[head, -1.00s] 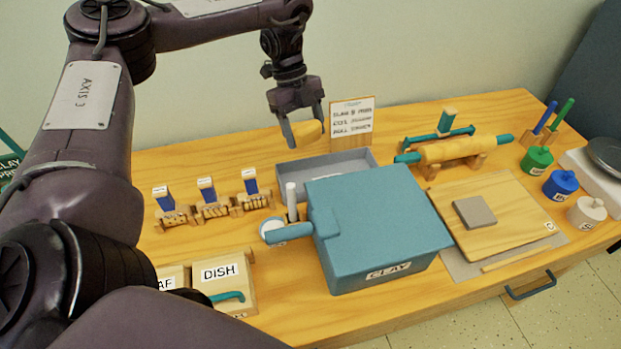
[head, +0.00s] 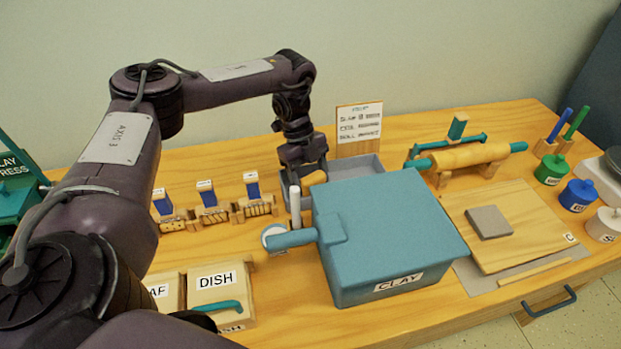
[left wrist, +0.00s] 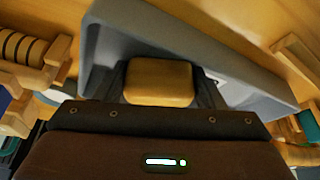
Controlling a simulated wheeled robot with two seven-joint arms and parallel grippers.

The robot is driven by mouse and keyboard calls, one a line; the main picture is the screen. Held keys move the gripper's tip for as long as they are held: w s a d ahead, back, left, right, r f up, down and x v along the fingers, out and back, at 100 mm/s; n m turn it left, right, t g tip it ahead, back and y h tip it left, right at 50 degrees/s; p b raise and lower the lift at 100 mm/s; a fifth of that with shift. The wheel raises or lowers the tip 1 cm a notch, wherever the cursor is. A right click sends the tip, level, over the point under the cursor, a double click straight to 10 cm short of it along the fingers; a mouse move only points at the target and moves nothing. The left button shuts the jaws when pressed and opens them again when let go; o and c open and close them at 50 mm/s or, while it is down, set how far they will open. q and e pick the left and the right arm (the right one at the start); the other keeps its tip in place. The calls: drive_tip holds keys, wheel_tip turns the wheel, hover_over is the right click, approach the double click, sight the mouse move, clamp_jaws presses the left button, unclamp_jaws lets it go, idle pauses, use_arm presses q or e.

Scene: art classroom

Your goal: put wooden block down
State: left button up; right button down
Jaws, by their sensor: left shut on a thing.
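My left gripper (head: 306,181) is shut on the wooden block (head: 316,178), a pale tan piece with rounded edges. The gripper is at the left part of the grey tray (head: 367,165), behind the teal clay box. In the left wrist view the block (left wrist: 160,82) sits between the fingers, with the grey tray (left wrist: 135,32) around and below it. Whether the block touches the tray floor cannot be told. The box hides the tray's near side in the head view. My right gripper is not in view.
The teal clay box (head: 390,235) stands close in front of the tray. A sign (head: 359,128) stands behind it. Stamps in wooden holders (head: 212,214) are to the left. A rolling pin (head: 470,157) rests on supports to the right.

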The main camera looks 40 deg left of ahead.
use_arm(q)
drive_tip(key=o, duration=0.9)
drive_tip(key=shift+f, duration=0.1)
drive_tip(key=shift+r, duration=0.3)
drive_tip(key=p+v, duration=0.4)
drive_tip(key=v, duration=0.7)
drive_tip(key=shift+a+r, duration=0.1)
drive_tip(key=shift+r, duration=0.25)
